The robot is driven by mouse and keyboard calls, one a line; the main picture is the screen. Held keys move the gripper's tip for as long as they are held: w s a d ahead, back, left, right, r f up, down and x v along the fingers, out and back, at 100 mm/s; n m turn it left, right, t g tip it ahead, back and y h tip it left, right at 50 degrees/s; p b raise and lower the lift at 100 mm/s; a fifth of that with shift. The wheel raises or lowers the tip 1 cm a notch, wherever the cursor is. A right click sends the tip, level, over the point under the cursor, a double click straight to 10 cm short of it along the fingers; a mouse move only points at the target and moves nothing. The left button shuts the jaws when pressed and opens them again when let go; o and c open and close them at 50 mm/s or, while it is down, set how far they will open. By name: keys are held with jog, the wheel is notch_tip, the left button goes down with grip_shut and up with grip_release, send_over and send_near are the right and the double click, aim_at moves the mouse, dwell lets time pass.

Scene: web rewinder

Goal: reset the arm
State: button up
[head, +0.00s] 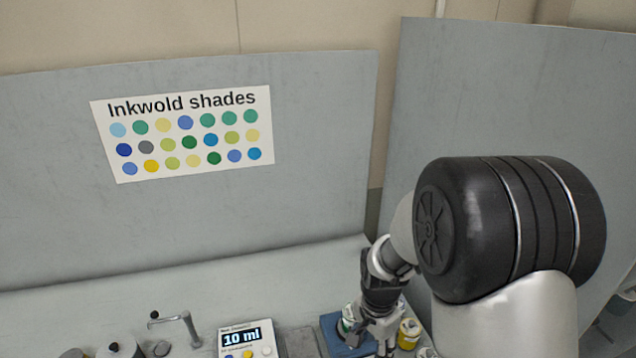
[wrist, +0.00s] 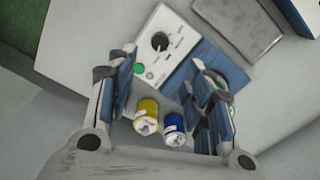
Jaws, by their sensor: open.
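My gripper (head: 378,335) hangs over the bench at the lower middle of the head view, with the arm's large black joint to its right. In the wrist view my gripper (wrist: 166,80) is open, its two blue-padded fingers spread well apart. Nothing is held between them. A yellow jar (wrist: 147,112) and a blue jar (wrist: 173,127) show between the fingers, lower down in the picture. I cannot tell how far below the fingers they stand. The yellow jar also shows in the head view (head: 409,333), right of my gripper.
A white control box (wrist: 166,42) with a dial and green button adjoins a blue surface (wrist: 203,62). The head view shows a dispenser reading "10 ml" (head: 247,340), a bent metal spout (head: 180,320), grey panels (head: 320,150) and an "Inkwold shades" poster (head: 185,133). The bench's left rear is clear.

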notch_tip(320, 180, up, 10)
jog(key=s+f+n+t, duration=0.1)
jog(key=s+n, duration=0.2)
jog(key=s+r+n+t, duration=0.3)
jog(key=s+r+n, duration=0.5)
jog(key=s+r, duration=0.5)
jog(key=s, duration=0.3)
jog(key=shift+s+a+t, duration=0.3)
jog(key=shift+a, duration=0.1)
jog(key=shift+d+r, duration=0.1)
